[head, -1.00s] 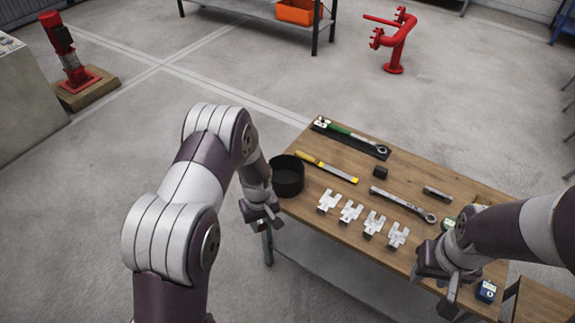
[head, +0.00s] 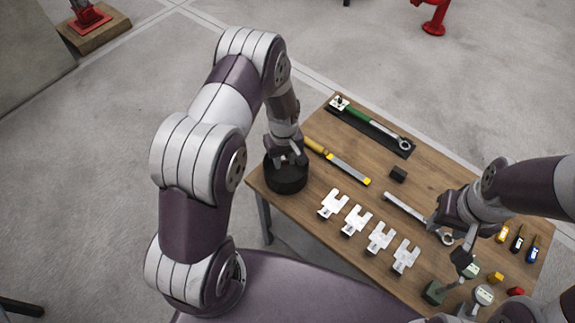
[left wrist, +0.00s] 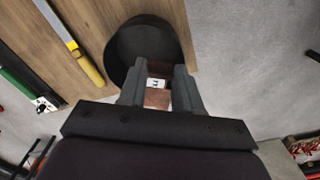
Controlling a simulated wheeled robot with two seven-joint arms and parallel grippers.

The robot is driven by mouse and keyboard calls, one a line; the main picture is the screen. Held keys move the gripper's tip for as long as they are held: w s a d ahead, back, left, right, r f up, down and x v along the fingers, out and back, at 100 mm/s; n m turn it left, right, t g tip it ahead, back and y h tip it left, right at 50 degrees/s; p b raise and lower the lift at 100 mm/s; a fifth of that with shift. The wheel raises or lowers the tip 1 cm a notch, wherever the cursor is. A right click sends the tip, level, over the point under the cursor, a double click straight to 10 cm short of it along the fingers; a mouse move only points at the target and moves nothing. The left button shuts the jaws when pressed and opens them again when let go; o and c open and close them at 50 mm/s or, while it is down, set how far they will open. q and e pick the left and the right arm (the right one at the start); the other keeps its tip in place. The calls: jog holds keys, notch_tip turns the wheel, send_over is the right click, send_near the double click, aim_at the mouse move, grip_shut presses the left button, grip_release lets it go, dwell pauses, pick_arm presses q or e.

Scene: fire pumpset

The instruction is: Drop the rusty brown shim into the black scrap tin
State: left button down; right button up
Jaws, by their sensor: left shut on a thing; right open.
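The black scrap tin (head: 286,181) stands at the left corner of the wooden table, and it also shows in the left wrist view (left wrist: 125,45). My left gripper (head: 289,158) is over the tin's mouth, pointing down. In the left wrist view my left gripper (left wrist: 158,85) is shut on the rusty brown shim (left wrist: 157,98), which sits between the fingers with a small white marked patch beside it. The shim is hidden in the head view. My right gripper (head: 456,235) is open over the right part of the table, near the wrench.
On the wooden table (head: 330,170) are several silver forked shims (head: 356,220), a yellow-handled file (head: 338,161), a green-handled ratchet (head: 370,122) on a dark mat, a black block (head: 398,174) and a wrench (head: 405,209). Gauges and small coloured items crowd the right end.

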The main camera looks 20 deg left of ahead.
aim_at(285, 166)
pick_arm(q)
jog(key=f+b, duration=0.1)
jog(key=f, duration=0.1)
jog(key=f+b, duration=0.1)
jog(key=f, duration=0.1)
jog(key=shift+w+f+b, duration=0.2)
jog(key=shift+f+b, duration=0.15)
jog(key=shift+b, duration=0.05)
jog(key=shift+w+f, duration=0.15)
jog(key=shift+f, duration=0.05)
jog(key=shift+s+r, duration=0.2)
jog(key=shift+r, duration=0.1)
jog(key=c, duration=1)
grip_release()
jog(key=shift+s, duration=0.1)
jog(key=o, duration=0.3)
jog(key=shift+w+f, duration=0.1)
jog(key=shift+w, duration=0.1)
pick_arm(e)
jog(key=f, duration=0.3)
jog(key=shift+w+f, duration=0.3)
jog(key=shift+f, duration=0.1)
pick_arm(q)
notch_tip(285, 166, up, 13)
jog(key=shift+f+b, duration=0.15)
jog(key=shift+b, duration=0.15)
pick_arm(e)
jog(key=shift+s+f, duration=0.1)
jog(key=shift+f, duration=0.25)
